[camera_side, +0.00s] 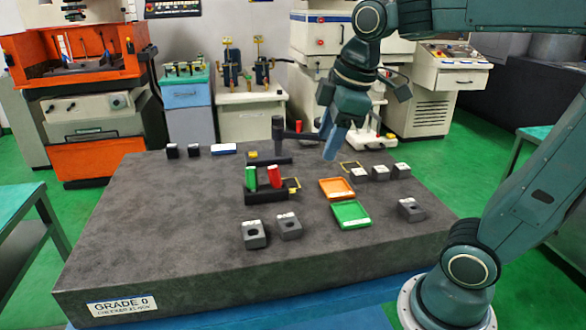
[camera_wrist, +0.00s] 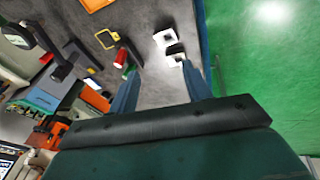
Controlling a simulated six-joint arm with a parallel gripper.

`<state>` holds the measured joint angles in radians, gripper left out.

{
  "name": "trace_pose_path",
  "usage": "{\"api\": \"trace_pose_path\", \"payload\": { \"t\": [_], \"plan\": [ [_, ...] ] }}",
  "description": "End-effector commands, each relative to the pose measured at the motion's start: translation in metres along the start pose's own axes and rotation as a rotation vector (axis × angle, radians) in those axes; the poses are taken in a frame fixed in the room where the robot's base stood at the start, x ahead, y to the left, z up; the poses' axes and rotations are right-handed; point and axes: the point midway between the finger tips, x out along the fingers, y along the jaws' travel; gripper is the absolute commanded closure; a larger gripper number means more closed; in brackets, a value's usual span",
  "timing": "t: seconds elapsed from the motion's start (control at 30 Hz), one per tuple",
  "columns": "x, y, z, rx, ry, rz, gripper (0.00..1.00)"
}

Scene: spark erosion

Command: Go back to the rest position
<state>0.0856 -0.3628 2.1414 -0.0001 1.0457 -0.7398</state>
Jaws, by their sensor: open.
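My gripper (camera_side: 334,148) hangs above the back right of the dark stone slab (camera_side: 160,215), pointing down. Its blue fingers stand apart in the wrist view (camera_wrist: 160,85), with nothing held between them. The task names no object. A green cylinder (camera_side: 251,177) and a red cylinder (camera_side: 275,177) stand tilted in a black holder (camera_side: 268,197) to the left of my gripper. The red one (camera_wrist: 122,58) also shows in the wrist view, beyond the left finger.
An orange tray (camera_side: 337,183) and a green tray (camera_side: 350,226) lie in front of my gripper. Grey blocks (camera_side: 381,173) stand to the right, others (camera_side: 254,238) in front. A black post (camera_side: 278,135) rises at the back, close on the left. The slab's left part is clear.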

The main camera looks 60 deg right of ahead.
Motion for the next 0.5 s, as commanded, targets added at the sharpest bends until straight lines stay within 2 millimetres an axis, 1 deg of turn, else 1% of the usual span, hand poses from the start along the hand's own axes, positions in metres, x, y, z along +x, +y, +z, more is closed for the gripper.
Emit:
{"api": "trace_pose_path", "payload": {
  "t": [0.03,0.3,0.5],
  "plan": [
    [-0.002,-0.01,0.007,0.057,0.018,0.011,0.51],
    [0.001,-0.052,0.04,0.395,0.106,0.037,0.51],
    [0.007,-0.073,0.058,0.581,0.158,0.036,0.51]
  ]
}}
